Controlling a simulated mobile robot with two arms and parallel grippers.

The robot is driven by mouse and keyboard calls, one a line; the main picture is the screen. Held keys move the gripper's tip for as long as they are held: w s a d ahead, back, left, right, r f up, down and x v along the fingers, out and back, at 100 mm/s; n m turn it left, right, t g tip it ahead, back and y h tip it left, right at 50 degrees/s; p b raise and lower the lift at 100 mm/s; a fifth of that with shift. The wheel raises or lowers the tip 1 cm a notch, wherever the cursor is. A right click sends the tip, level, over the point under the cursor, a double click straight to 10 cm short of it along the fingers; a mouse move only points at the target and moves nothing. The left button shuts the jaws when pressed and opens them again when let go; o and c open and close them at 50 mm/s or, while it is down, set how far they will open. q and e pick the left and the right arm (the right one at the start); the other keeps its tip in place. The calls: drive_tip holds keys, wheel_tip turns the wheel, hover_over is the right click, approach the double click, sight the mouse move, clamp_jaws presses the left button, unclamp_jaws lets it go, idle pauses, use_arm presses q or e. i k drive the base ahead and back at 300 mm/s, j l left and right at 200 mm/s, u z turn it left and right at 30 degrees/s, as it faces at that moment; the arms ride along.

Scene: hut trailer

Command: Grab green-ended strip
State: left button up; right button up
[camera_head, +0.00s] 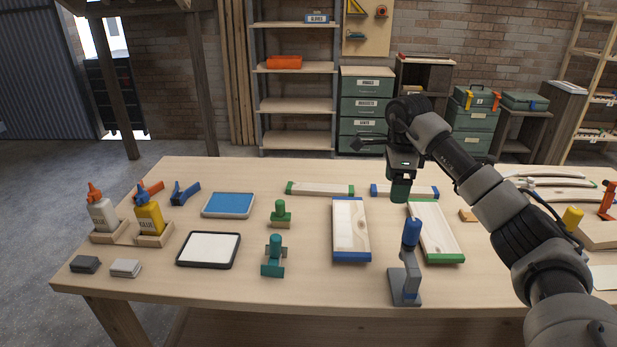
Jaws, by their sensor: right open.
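The green-ended strip (320,189) is a narrow pale wood piece with green ends, lying flat near the back middle of the workbench. My right gripper (400,182) is open, to the right of this strip and apart from it. It shows in front of the blue-ended strip (425,192) and hides part of it. A dark green block shape (399,193) shows at the gripper's lower end; I cannot tell whether it is part of the gripper or a thing behind it. My left gripper is not in view.
A wide blue-ended board (351,228) and a wide green-ended board (440,240) lie in front. A green-handled stamp (281,213), a teal-handled tool (274,255) and a blue-handled tool (408,265) stand nearby. A blue pad (229,205) lies left. Bare bench (240,175) shows behind it.

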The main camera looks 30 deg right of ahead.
sight(317, 190)
drive_tip(key=i, duration=1.15)
